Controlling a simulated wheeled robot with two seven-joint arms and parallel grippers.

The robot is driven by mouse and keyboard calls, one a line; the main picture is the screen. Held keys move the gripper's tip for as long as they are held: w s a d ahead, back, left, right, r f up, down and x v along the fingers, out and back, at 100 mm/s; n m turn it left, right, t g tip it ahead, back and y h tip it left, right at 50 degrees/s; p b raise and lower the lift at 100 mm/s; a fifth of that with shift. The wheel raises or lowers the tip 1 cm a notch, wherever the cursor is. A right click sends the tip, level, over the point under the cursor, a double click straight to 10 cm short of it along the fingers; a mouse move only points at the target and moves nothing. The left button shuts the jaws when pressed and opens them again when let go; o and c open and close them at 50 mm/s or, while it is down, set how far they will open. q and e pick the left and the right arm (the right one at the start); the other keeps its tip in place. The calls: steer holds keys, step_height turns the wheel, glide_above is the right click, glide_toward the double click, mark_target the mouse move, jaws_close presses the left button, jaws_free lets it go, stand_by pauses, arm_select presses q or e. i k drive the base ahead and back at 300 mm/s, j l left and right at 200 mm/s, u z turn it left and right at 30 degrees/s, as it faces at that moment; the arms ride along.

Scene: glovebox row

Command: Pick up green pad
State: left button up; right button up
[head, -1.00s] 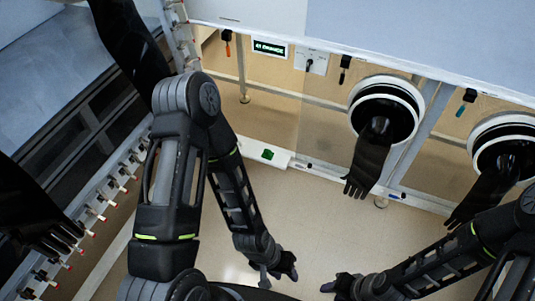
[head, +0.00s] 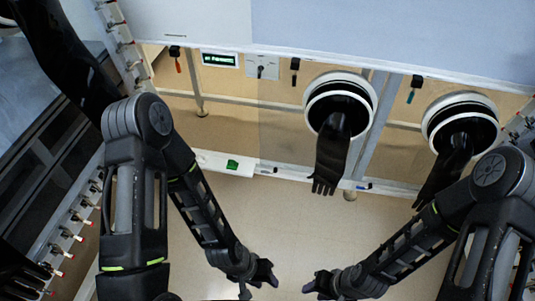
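The green pad (head: 232,164) is a small green piece on the white ledge (head: 212,158) below the glovebox front, left of centre in the head view. My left gripper (head: 262,280) is low in the view, below and to the right of the pad and well apart from it. My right gripper (head: 318,283) is at the lower middle, further from the pad. Both grippers are small and dark here, and I see nothing clearly held in either. Their finger gaps are too small to make out.
Black glovebox gloves (head: 330,150) hang from round white-rimmed ports (head: 372,95) on the right. A rail with several red-tipped valves (head: 72,236) runs along the left. A small display (head: 219,60) and a switch plate (head: 262,67) sit above the ledge. The floor below the ledge is clear.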

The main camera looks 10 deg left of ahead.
mark_target(232, 165)
steer(key=i+j, duration=0.15)
steer(key=i, duration=0.4)
steer(key=i+j, duration=0.15)
steer(key=i, duration=0.45)
steer(key=i+j, duration=0.15)
steer(key=i, duration=0.4)
